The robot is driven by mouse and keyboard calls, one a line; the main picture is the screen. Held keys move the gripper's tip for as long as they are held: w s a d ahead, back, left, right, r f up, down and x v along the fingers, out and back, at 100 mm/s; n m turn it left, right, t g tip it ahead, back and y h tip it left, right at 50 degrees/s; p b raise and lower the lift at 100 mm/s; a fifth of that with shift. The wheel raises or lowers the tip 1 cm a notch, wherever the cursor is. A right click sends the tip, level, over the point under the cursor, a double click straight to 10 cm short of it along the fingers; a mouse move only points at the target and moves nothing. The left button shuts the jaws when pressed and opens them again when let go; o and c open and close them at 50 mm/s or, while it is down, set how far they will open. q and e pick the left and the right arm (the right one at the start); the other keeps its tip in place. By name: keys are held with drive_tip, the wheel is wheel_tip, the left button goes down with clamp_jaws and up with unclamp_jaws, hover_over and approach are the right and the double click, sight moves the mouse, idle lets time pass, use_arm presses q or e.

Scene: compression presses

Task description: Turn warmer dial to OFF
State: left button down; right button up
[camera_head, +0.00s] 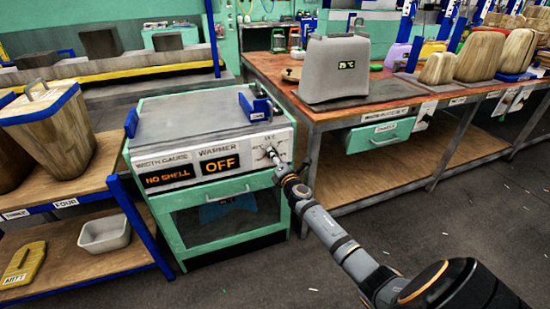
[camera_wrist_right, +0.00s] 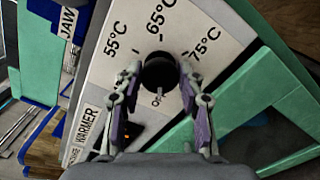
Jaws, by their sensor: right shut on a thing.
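The black warmer dial (camera_wrist_right: 160,70) sits on the white panel of the green press stand (camera_head: 213,155), with 55°C, 65°C, 75°C and OFF marked around it. In the wrist view the fingers of my right gripper (camera_wrist_right: 161,80) are on both sides of the dial and shut on it. In the head view my right gripper (camera_head: 274,158) is at the panel's right end and hides most of the dial. The WARMER display (camera_head: 220,164) reads OFF in orange. I cannot make out the dial's pointer. My left gripper is not in view.
The WIDTH GAUGE display (camera_head: 167,175) reads NO SHELL. A blue-framed shelf (camera_head: 75,200) stands close on the left, with a wooden container on it. Floor in front is clear.

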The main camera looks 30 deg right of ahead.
drive_tip(key=shift+f, duration=0.15)
drive_tip(key=o, duration=1.2)
drive_tip(key=shift+c, duration=0.2)
drive_tip(key=v, duration=1.2)
